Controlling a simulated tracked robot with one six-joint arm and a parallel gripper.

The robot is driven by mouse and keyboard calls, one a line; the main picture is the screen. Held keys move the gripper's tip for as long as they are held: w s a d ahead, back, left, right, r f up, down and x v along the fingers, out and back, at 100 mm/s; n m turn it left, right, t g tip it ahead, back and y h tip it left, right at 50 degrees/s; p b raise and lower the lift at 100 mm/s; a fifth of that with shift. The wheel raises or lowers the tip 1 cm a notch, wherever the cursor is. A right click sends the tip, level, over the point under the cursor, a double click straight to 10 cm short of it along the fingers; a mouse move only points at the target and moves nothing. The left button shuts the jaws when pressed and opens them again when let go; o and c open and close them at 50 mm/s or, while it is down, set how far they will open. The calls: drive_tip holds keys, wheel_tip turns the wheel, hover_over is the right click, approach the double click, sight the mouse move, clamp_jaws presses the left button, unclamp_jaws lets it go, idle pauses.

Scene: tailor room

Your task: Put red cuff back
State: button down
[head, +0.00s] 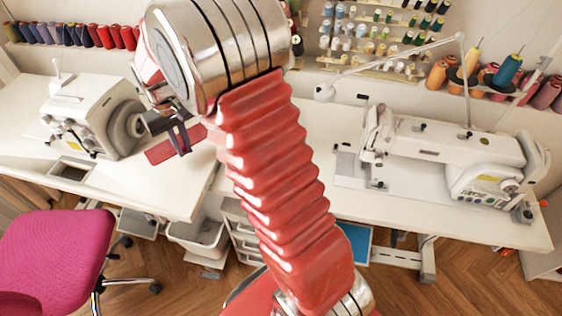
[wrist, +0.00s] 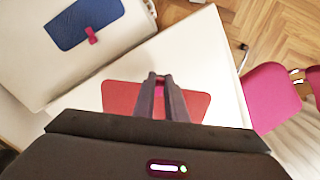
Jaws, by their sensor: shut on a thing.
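The red cuff (wrist: 195,105) is a flat red piece with rounded corners, below my gripper (wrist: 160,79) in the wrist view. A pink tab shows between the fingertips, and the jaws are shut on it. The black fingers and gripper body hide the middle and near part of the cuff. In the head view the red cuff (head: 166,149) shows under my gripper (head: 185,151), over the right part of the left white table (head: 175,190). I cannot tell whether it touches the table.
A blue piece with a pink tab (wrist: 82,22) lies on a white surface at the upper left of the wrist view. Sewing machines (head: 95,115) (head: 445,150) stand on the left table and right table (head: 440,228). A magenta chair (head: 55,255) stands in front.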

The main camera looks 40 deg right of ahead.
drive_tip(key=shift+w+a, duration=0.15)
drive_tip(key=shift+a, duration=0.05)
idle(0.3)
drive_tip(key=shift+d+m, duration=0.5)
drive_tip(key=shift+d, duration=0.05)
drive_tip(key=s+d+f+m, duration=0.1)
drive_tip(key=s+d+m, duration=0.6)
drive_tip(key=d+m, duration=0.4)
drive_tip(key=s+d+f+m, duration=0.1)
drive_tip(key=s+d+m, duration=0.6)
drive_tip(key=d+m, duration=0.5)
drive_tip(key=m, duration=0.4)
drive_tip(key=shift+d, duration=0.25)
drive_tip(key=shift+s+f, duration=0.1)
drive_tip(key=shift+f, duration=0.15)
drive_tip(key=shift+f, duration=3)
drive_tip(key=shift+f, duration=0.1)
